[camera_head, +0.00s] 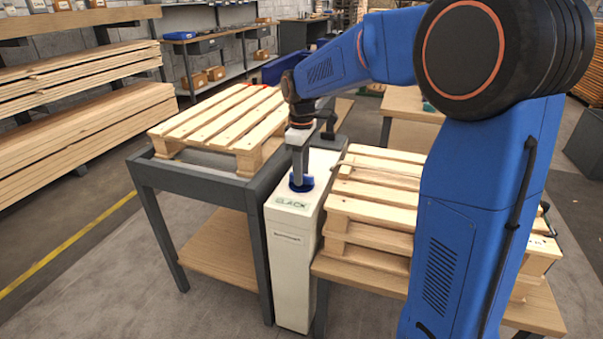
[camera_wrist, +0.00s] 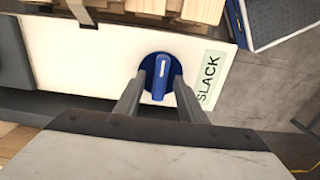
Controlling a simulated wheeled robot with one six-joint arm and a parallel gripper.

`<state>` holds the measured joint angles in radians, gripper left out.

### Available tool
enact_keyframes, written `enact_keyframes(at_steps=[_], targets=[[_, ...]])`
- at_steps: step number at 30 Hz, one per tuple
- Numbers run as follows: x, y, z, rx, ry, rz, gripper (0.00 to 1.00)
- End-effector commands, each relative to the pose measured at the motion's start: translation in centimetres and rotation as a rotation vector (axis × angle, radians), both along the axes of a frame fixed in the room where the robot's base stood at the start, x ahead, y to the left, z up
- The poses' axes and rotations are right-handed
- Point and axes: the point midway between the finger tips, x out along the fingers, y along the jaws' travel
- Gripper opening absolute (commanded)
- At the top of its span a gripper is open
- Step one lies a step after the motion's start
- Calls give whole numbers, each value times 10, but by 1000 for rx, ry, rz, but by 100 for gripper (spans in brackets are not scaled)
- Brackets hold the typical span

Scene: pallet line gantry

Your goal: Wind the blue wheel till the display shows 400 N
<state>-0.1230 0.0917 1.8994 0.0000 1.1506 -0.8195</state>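The blue wheel (camera_head: 307,184) is on top of a white cabinet, below my gripper (camera_head: 300,176). In the wrist view the blue wheel (camera_wrist: 160,63) is round with a raised grip bar (camera_wrist: 159,80) bearing a pale mark. The fingers of my gripper (camera_wrist: 159,82) are either side of the bar, with blue showing between each finger and the bar. I cannot tell how deep the fingertips reach. The display (camera_head: 293,203) on the cabinet top reads SLACK; the display (camera_wrist: 208,77) also reads SLACK in the wrist view.
The white cabinet (camera_head: 290,260) stands between a dark-framed table (camera_head: 195,187) with a wooden pallet (camera_head: 215,120) on the left and stacked pallets (camera_head: 370,225) on the right. My blue arm covers much of the right. Open floor (camera_head: 110,285) lies at front left.

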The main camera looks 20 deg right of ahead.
Motion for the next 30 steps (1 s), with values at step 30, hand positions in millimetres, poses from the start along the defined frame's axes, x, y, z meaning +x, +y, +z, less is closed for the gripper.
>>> enact_keyframes(at_steps=[30], targets=[[0, 0, -7, 0, 0, -67, 0]])
